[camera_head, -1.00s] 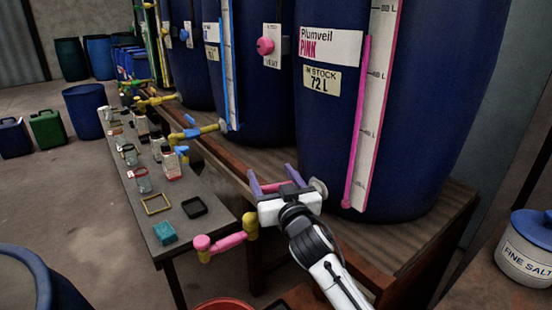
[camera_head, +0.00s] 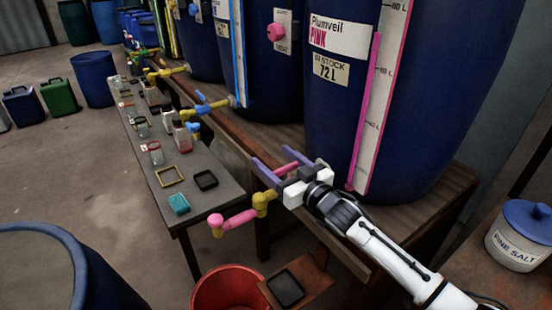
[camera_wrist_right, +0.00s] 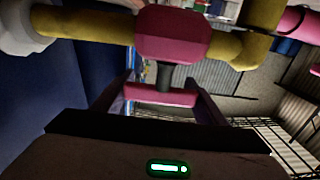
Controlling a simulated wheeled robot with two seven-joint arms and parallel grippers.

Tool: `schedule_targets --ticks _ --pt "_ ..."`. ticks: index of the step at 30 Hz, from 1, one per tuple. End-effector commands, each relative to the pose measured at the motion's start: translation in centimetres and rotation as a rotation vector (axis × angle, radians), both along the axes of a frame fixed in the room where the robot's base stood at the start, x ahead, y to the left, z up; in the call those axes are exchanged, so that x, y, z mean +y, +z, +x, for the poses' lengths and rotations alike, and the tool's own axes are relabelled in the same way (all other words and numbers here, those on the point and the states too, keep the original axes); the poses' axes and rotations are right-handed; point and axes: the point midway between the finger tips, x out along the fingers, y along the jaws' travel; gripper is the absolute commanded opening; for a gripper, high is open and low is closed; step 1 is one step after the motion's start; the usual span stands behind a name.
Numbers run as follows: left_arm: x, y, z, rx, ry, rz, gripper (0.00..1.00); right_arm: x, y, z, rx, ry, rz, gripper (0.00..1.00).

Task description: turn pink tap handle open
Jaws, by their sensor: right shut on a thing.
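The pink tap juts from the front of the blue vat labelled Plumveil PINK (camera_head: 335,40). Its yellow pipe (camera_head: 263,200) leads to a pink spout (camera_head: 238,219) over the table edge. The short pink handle bar (camera_head: 287,168) lies between the purple fingers of my right gripper (camera_head: 270,166). In the right wrist view the handle bar (camera_wrist_right: 160,95) spans between both fingers (camera_wrist_right: 163,98), beneath the pink valve body (camera_wrist_right: 172,35) on the yellow pipe. My right gripper is shut on the handle. My left gripper is not in view.
A red bucket (camera_head: 228,290) stands below the spout, beside a small board with a dark pad (camera_head: 286,288). A low table (camera_head: 222,182) with jars is left of the tap. A salt pot (camera_head: 520,238) stands at right. Blue and yellow taps line the vats behind.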

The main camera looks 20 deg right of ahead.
Motion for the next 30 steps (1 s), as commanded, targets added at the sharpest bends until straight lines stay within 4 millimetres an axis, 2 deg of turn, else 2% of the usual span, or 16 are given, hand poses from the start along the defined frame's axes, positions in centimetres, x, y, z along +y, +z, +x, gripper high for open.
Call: schedule_targets --ticks 4,5,7,8,16,20,30 --pt "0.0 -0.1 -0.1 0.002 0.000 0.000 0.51 0.0 -0.2 0.0 0.002 0.000 -0.003 0.43" --pt "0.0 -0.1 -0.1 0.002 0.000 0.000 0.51 0.0 -0.2 0.0 0.002 0.000 -0.003 0.71" --pt "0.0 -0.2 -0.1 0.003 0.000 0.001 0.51 0.0 -0.2 0.0 0.002 -0.001 -0.002 0.82" --pt "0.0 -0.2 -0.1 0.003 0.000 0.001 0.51 0.0 -0.2 0.0 0.002 -0.001 -0.002 0.84" --pt "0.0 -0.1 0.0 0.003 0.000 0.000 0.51 0.0 -0.1 -0.1 0.001 -0.001 0.000 0.84" --pt "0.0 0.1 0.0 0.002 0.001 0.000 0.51 -0.4 -0.1 -0.9 0.003 -0.002 -0.001 0.84" --pt "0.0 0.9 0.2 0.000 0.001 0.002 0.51 -2.6 -0.1 -6.8 0.005 -0.001 -0.001 0.84"
